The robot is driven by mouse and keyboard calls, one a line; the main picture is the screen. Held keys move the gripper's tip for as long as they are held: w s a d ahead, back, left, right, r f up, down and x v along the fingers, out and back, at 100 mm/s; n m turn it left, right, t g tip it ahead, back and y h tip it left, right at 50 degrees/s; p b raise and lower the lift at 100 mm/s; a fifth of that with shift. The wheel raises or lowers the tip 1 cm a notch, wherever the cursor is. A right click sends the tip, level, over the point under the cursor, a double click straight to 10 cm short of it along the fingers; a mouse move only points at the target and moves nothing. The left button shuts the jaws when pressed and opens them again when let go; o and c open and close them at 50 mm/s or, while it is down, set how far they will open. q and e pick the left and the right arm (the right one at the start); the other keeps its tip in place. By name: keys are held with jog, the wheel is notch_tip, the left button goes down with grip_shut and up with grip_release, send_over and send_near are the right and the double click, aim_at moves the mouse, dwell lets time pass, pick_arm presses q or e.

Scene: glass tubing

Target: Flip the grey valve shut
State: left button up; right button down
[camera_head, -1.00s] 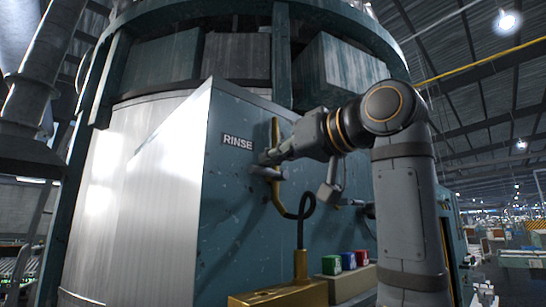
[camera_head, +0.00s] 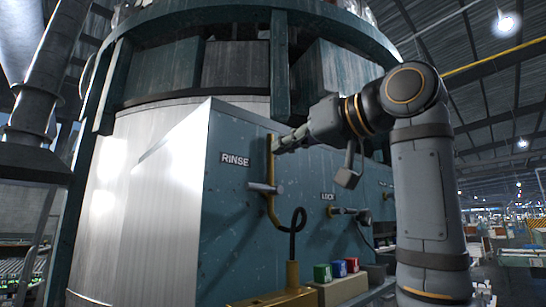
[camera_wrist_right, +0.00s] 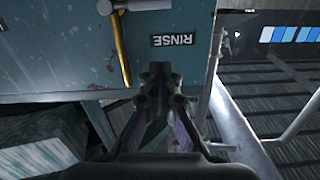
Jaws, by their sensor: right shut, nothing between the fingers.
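The grey valve handle (camera_head: 265,188) sits on a yellow pipe (camera_head: 270,208) on the blue-green panel, right of and below the RINSE label. It lies across the pipe, roughly level. Part of it shows at the top edge of the right wrist view (camera_wrist_right: 142,4), where the picture is upside down. My right gripper (camera_head: 277,146) is shut and empty, above the handle and apart from it, near the pipe's upper end. In the right wrist view its fingers (camera_wrist_right: 160,70) point toward the RINSE label (camera_wrist_right: 174,40). My left gripper is not in view.
Another grey handle (camera_head: 343,211) sticks out under a second label at right. Green, blue and red blocks (camera_head: 337,269) sit on a ledge below. A brass-coloured base (camera_head: 275,299) with a looped dark tube stands beside them. A grey padlock-like piece (camera_head: 349,178) hangs by my right arm.

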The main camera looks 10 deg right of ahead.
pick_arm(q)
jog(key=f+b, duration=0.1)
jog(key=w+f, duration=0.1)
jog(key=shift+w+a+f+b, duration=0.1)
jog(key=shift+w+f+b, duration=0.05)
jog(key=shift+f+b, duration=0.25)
pick_arm(e)
jog(key=v, duration=0.4)
jog(key=shift+w+d+f, duration=0.1)
jog(key=shift+d+f, duration=0.1)
jog(key=shift+d, duration=0.2)
